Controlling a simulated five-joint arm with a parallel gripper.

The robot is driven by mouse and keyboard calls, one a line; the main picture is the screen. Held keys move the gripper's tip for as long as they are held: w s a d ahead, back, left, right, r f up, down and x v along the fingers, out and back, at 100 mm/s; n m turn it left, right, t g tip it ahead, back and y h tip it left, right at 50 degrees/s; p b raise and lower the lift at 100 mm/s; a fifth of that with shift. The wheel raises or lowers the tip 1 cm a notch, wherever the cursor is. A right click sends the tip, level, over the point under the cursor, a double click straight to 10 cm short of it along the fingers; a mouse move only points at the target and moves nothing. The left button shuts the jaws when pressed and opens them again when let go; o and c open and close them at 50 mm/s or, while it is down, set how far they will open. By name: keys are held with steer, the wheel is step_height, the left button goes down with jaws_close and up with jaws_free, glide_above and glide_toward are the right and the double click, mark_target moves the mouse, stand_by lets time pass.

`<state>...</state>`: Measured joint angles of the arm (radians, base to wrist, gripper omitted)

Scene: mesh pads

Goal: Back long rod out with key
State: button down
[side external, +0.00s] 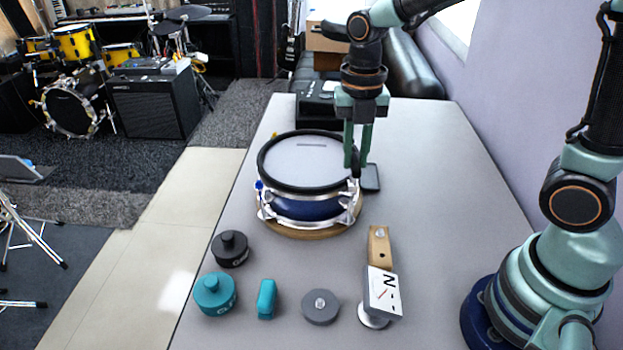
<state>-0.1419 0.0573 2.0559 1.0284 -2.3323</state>
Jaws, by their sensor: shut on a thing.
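The drum (305,207) has a blue shell, a pale mesh head (305,162), a black hoop and chrome lugs. It sits upright on a round wooden base (305,233) mid-table. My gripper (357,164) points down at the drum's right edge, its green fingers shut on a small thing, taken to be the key. The key is mostly hidden between the fingers and is too small to make out. The long rod cannot be told apart from the drum's hardware under the gripper. A small blue piece (258,185) shows at the drum's left rim.
A dark flat pad (371,179) lies right of the drum.

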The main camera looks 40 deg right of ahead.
steer(key=shift+n, duration=0.6)
steer(key=shift+m, duration=1)
steer(key=shift+r, duration=1.55)
